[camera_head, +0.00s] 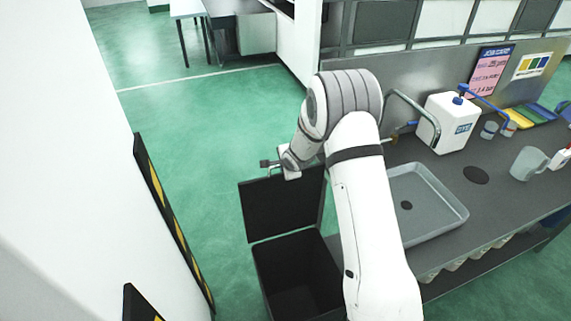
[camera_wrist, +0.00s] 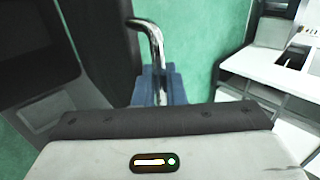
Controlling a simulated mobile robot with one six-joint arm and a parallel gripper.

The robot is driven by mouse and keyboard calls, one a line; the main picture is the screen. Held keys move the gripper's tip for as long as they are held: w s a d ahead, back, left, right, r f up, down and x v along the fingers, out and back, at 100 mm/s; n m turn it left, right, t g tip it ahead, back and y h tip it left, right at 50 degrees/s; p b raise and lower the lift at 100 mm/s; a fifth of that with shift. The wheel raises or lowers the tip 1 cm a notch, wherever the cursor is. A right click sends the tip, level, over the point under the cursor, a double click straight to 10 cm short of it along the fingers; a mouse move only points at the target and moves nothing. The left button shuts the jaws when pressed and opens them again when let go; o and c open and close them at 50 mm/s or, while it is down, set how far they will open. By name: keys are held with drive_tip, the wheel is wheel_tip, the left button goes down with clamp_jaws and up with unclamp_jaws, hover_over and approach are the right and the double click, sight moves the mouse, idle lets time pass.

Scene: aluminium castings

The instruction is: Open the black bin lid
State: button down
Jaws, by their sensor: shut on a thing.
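The black bin (camera_head: 262,262) stands on the floor left of the counter, and its dark inside shows from above. Its black lid (camera_head: 280,208) is raised and stands roughly upright at the bin's far edge. My gripper (camera_head: 274,166) is at the lid's top edge. In the wrist view, its blue finger pads (camera_wrist: 160,84) are shut on the curved metal lid handle (camera_wrist: 156,42). The lid shows there as a dark panel (camera_wrist: 100,45) left of the handle. My arm covers part of the bin's right side in the head view.
A counter with a grey sink tray (camera_head: 440,205), a white canister (camera_head: 450,122) and a clear jug (camera_head: 526,163) is on the right. A white wall with black-and-yellow striped boards (camera_head: 172,220) is on the left. Green floor (camera_head: 190,120) beyond the bin is clear.

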drive_tip(key=shift+s+f, duration=0.15)
drive_tip(key=shift+f, duration=0.05)
drive_tip(key=c, duration=1.6)
unclamp_jaws()
drive_tip(key=shift+v, duration=3.95)
drive_tip(key=shift+r, duration=0.15)
